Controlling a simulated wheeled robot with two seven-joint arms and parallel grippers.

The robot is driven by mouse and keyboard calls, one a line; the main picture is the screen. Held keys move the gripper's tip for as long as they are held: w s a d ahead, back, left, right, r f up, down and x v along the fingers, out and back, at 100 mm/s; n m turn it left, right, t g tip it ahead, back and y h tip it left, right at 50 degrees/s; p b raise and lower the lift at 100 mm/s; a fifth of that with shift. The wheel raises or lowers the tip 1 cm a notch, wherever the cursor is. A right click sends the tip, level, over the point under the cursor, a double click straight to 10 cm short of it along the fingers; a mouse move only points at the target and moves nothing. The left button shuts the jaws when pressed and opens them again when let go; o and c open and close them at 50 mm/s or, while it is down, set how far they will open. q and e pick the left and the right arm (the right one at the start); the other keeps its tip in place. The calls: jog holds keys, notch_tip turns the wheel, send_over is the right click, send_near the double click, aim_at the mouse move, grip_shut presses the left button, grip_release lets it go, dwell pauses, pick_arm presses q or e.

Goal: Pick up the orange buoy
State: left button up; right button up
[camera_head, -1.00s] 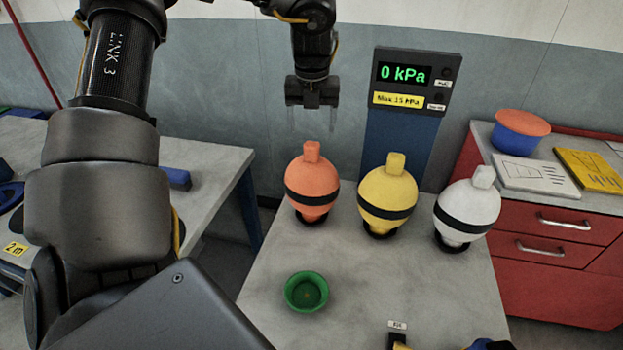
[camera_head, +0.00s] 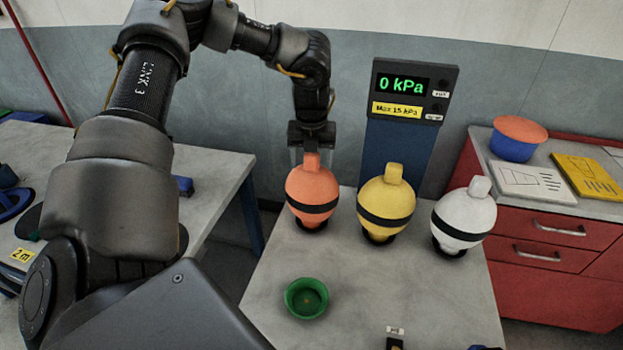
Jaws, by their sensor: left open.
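The orange buoy (camera_head: 312,187) stands upright on a dark ring at the back left of the grey table, with a black band around it and a small block-shaped top. My left gripper (camera_head: 312,158) is right above it, pointing down. Its fingers are open and reach down around the buoy's top block; I cannot tell whether they touch it. The yellow buoy (camera_head: 386,195) stands to the right of the orange one, and the white buoy (camera_head: 464,213) stands further right. My right gripper is not in view.
A green bowl (camera_head: 307,298) sits on the table in front of the buoys. A pressure display (camera_head: 411,90) reading 0 kPa stands behind the yellow buoy. A red drawer cabinet (camera_head: 553,248) is at the right. Another grey table (camera_head: 215,170) is at the left.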

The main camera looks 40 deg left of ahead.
pick_arm(q)
jog(key=shift+c, duration=0.2)
grip_shut()
jog(key=shift+w+r, duration=0.1)
dwell(0.4)
